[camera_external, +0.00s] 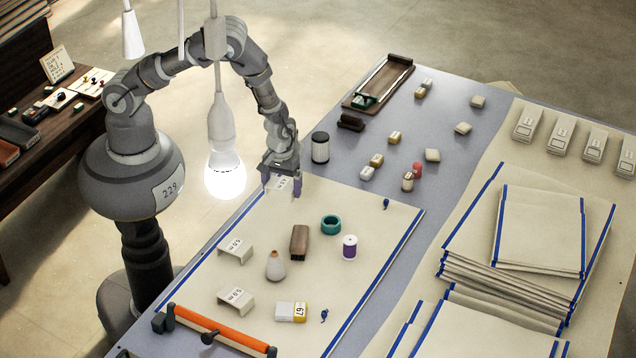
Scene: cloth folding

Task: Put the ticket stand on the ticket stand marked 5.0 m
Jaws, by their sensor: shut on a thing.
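My gripper (282,188) is at the far left corner of the cream cloth. It is shut on a small white ticket stand (279,183), whose printed mark is too small to read. The stand is partly hidden by the fingers. Two other white ticket stands sit on the cloth, nearer the camera. One stand (236,247) is near the cloth's left edge. The other stand (237,300) is closer to the front. Both bear small printed marks that I cannot read surely. The held stand is apart from both.
A brown block (299,242), pale vase (275,266), teal ring (331,225) and purple spool (349,248) stand on the cloth. An orange roller (222,332) lies at the front. A dark-topped cylinder (320,147) stands just right of my gripper. A lit bulb (224,178) hangs left.

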